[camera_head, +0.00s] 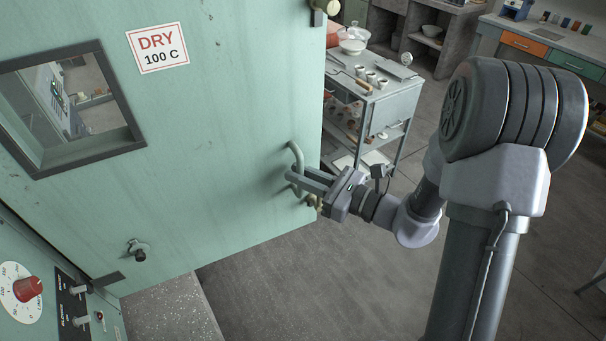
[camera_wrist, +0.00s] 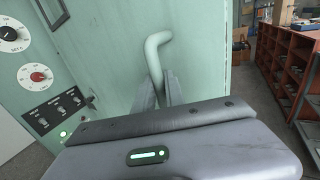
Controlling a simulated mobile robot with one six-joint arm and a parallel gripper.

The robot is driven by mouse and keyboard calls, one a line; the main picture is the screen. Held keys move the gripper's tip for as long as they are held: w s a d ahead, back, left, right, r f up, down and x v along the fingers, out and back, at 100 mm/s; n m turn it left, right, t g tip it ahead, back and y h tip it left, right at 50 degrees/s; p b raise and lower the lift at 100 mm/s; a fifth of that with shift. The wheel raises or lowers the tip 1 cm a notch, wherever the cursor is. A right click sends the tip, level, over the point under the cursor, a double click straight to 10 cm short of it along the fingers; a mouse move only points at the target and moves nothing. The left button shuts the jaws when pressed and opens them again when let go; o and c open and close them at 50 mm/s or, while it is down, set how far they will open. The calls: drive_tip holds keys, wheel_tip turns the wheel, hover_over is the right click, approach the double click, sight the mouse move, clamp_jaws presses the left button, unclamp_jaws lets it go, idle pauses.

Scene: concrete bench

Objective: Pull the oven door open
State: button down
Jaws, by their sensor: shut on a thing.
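The oven door (camera_head: 215,130) is a large pale green panel with a small dark-framed window (camera_head: 75,105) and a "DRY 100 C" sign (camera_head: 157,48). It appears swung well out from the oven body (camera_head: 20,290). Its green bar handle (camera_head: 296,158) is near the door's right edge. My gripper (camera_head: 300,183) comes from the right and is shut on the handle. In the wrist view the handle (camera_wrist: 155,50) rises from between the two fingers (camera_wrist: 160,88); its lower part is hidden.
The oven's control panel, with a red dial (camera_head: 27,289) and switches, is at lower left. A grey trolley (camera_head: 395,105) with cups and glassware stands behind the door's right edge. Benches (camera_head: 545,50) line the back right. Grey floor (camera_head: 290,290) is bare below the door.

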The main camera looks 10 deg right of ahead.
idle(0.3)
drive_tip(key=c, duration=1.4)
unclamp_jaws()
drive_tip(key=p+v, duration=0.1)
drive_tip(key=v, duration=1.6)
drive_tip(key=shift+d+p, duration=0.15)
drive_tip(key=shift+p, duration=0.25)
drive_tip(key=shift+s, duration=0.15)
